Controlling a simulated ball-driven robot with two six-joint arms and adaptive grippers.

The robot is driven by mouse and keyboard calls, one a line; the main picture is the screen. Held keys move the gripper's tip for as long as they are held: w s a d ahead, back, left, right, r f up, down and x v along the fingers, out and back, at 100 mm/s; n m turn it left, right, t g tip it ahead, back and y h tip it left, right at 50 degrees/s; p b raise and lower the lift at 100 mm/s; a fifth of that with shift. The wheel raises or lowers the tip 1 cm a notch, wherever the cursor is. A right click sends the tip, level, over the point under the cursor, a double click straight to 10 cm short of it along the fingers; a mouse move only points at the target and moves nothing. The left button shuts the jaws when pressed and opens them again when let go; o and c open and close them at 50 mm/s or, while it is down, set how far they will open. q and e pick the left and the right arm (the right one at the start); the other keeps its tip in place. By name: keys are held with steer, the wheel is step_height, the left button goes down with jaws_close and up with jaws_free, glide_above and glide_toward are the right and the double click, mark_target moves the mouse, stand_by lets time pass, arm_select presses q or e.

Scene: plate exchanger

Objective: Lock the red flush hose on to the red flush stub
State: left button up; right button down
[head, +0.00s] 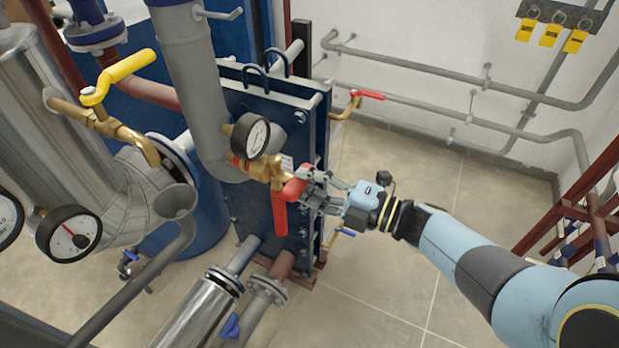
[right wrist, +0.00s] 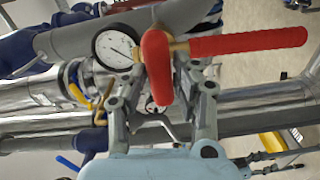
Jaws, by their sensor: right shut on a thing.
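In the right wrist view that red piece (right wrist: 156,65) stands between the two fingers (right wrist: 166,80). A long red lever (head: 279,213) hangs down from the valve; in the wrist view it runs to the right (right wrist: 250,41). The red flush stub cannot be told apart from the brass fitting, and whether the red piece is seated is unclear. My left gripper is out of view.
A round gauge (head: 251,135) sits just left of the valve, close to my gripper. The blue plate exchanger (head: 262,110) stands behind. Grey pipes (head: 180,60) crowd the left, with a yellow-handled valve (head: 118,76). The tiled floor (head: 390,250) at right is free.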

steer(key=c, duration=0.9)
jaws_free()
steer(key=shift+w+a, duration=0.1)
steer(key=shift+a, duration=0.15)
steer(key=shift+c, duration=0.2)
steer(key=shift+d, duration=0.1)
steer(key=shift+d, duration=0.25)
steer(key=v, duration=1.1)
steer(key=shift+s+d, duration=0.2)
steer(key=shift+s, duration=0.1)
